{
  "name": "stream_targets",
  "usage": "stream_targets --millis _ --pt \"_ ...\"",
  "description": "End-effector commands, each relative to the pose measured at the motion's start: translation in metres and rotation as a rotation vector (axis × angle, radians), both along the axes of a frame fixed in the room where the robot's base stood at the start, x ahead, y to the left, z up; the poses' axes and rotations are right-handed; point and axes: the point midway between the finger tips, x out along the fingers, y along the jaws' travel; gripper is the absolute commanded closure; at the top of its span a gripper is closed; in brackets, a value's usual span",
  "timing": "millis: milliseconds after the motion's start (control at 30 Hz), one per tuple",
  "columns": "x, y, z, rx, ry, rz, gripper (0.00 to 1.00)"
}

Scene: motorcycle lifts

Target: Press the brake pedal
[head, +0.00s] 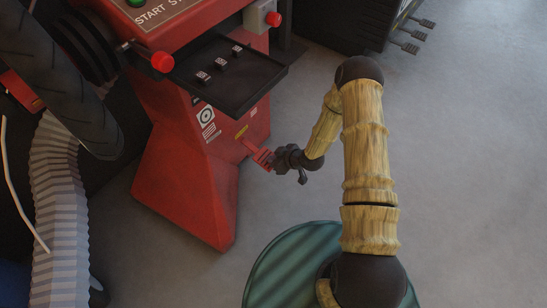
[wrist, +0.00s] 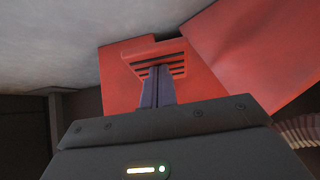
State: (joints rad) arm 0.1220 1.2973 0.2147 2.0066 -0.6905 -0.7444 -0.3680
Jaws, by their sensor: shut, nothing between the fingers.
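The red brake pedal (head: 263,157) sticks out low from the right side of the red machine stand (head: 190,165). In the wrist view the pedal (wrist: 158,54) is a red plate with dark slots, right ahead of my fingers. My gripper (head: 276,160) is at the pedal's outer end in the head view. Its fingers (wrist: 156,72) are shut with nothing between them, and their tips overlap the pedal's face in the wrist view. I cannot tell whether they touch it or whether the pedal is pressed down.
A black tray (head: 252,85) with small switches juts out above the pedal. Red knobs (head: 163,62) sit on the console. A tyre (head: 75,85) and a grey ribbed hose (head: 58,190) stand at left. Other pedals (head: 410,47) show at top right. The floor at right is clear.

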Motion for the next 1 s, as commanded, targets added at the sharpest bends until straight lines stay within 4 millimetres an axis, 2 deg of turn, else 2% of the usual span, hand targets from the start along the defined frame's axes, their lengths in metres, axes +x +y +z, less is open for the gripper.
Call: stream_targets --millis 33,167,567,1000 --pt "-0.002 -0.003 -0.009 -0.013 0.012 -0.003 1.0" --pt "-0.002 -0.004 -0.003 -0.013 0.01 -0.003 1.0" --pt "-0.006 -0.008 0.047 -0.003 -0.002 0.001 1.0" --pt "-0.05 -0.064 0.09 0.0 -0.003 0.002 1.0"
